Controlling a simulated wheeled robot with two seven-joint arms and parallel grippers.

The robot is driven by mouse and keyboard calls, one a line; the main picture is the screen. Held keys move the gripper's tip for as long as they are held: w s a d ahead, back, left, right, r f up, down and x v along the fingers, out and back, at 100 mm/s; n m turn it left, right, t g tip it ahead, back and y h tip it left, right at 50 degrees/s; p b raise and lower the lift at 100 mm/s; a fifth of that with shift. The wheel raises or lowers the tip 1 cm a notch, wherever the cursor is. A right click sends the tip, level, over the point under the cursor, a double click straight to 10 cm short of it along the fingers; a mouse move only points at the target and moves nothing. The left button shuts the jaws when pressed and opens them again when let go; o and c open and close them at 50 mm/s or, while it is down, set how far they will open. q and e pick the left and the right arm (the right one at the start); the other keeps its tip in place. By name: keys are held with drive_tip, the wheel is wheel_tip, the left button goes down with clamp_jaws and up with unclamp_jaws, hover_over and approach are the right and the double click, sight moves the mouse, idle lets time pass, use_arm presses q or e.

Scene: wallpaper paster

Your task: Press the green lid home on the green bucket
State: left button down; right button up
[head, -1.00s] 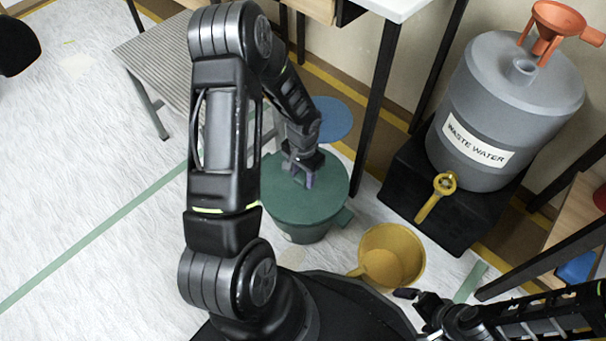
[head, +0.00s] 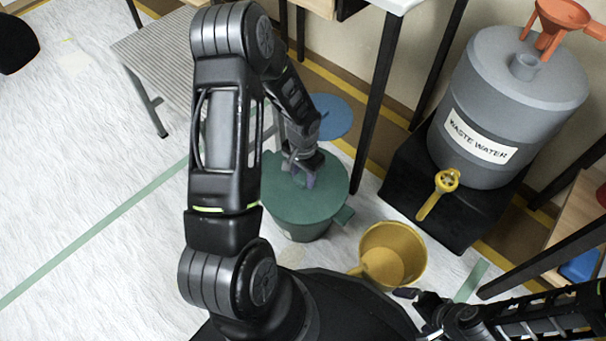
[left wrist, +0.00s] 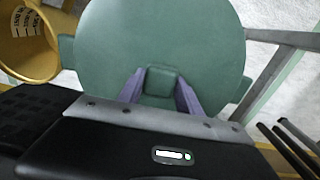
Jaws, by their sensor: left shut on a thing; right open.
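The green lid (head: 322,202) lies on top of the green bucket (head: 300,232), covering its mouth. It looks roughly level, but I cannot tell whether it is fully seated. My left gripper (head: 305,178) reaches down to the lid's middle. In the left wrist view the lid (left wrist: 160,35) fills the upper middle, and the left gripper (left wrist: 162,88) is shut on its small square knob (left wrist: 162,80), with one purple finger on each side. A bucket lug (left wrist: 67,50) shows beyond the lid's edge. My right gripper (head: 418,299) is open and empty near the yellow dipper.
The yellow dipper (head: 405,250) stands on the floor just right of the bucket. The grey waste water drum (head: 505,105) with a yellow tap (head: 438,192) sits on a black stand. A blue disc (head: 332,116) and table legs lie behind the bucket. The floor at left is open.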

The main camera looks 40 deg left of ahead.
sight(302, 177)
use_arm(q)
drive_tip(key=shift+f, duration=0.25)
drive_tip(key=c, duration=0.7)
unclamp_jaws()
wheel_tip(302, 177, up, 8)
drive_tip(key=p, duration=0.3)
drive_tip(key=shift+s+f, duration=0.1)
idle(0.4)
